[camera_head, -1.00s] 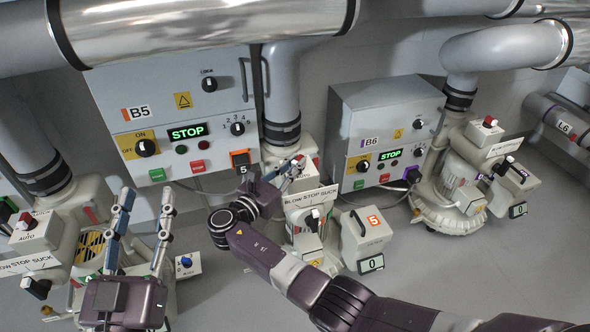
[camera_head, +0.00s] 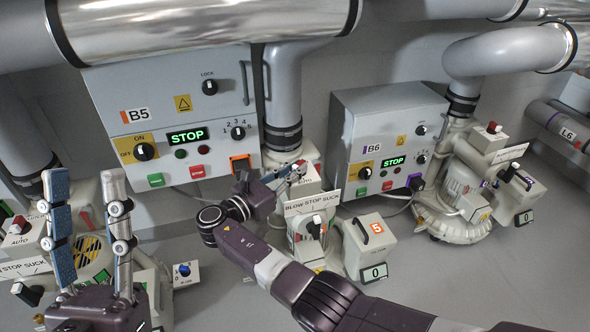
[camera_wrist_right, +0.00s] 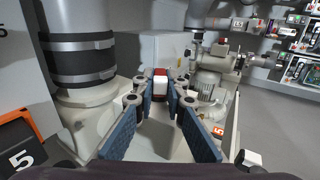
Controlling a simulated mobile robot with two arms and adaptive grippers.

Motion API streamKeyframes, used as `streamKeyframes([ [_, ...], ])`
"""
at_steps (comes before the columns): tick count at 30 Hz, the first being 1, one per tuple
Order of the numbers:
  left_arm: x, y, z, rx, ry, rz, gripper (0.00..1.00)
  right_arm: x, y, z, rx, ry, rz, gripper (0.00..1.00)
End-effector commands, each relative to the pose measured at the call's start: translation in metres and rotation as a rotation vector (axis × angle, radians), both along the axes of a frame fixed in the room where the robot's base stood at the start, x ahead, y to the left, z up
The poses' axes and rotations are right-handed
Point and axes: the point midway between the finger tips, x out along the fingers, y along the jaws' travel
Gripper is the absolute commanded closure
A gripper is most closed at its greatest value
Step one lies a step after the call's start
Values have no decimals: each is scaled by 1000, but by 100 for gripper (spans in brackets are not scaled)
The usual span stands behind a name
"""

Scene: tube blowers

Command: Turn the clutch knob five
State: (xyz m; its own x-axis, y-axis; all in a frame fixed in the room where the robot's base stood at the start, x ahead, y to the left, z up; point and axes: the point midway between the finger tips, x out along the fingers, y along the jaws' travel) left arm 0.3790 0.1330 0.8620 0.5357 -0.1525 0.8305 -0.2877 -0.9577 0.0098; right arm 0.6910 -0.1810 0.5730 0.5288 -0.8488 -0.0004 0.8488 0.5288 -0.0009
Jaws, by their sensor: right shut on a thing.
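Blower five (camera_head: 367,245), with an orange 5 label, stands right of the middle in the head view. A white box (camera_head: 308,178) on top of it carries a red and white knob (camera_wrist_right: 160,85), seen between my fingers in the right wrist view. No readable label confirms this as the clutch knob. My right gripper (camera_head: 297,167) is shut on this knob, and its fingers hide much of it in the head view. The fingertips also show in the right wrist view (camera_wrist_right: 158,92). My left gripper (camera_head: 86,182) is open and empty at the lower left, fingers pointing up.
Panel B5 (camera_head: 165,95) with a STOP display is behind, and panel B6 (camera_head: 385,115) is to the right. A black BLOW STOP SUCK lever (camera_head: 315,225) sits below the held knob. A vertical grey pipe (camera_head: 282,90) stands close behind. Grey floor is clear at lower right.

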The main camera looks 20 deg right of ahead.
Motion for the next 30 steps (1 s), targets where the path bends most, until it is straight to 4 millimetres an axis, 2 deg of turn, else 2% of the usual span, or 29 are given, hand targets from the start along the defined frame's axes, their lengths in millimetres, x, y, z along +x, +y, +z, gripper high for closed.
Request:
streamKeyframes([
  [5,0,0,0,0,1,0,60,1,-1,2,-1,-3,0,100],
  [6,0,0,0,0,1,0,60,1,-1,2,-2,-4,0,84],
  [10,0,0,0,1,2,0,60,1,-1,2,-1,-3,0,71],
  [18,1,0,0,-1,1,1,60,0,0,1,0,-1,0,71],
  [22,1,0,0,-1,1,1,60,1,0,9,1,-3,0,71],
  [26,1,0,0,-1,1,1,60,0,-1,26,1,-5,-1,71],
  [30,0,0,0,0,1,0,60,1,-1,54,3,-6,1,71],
])
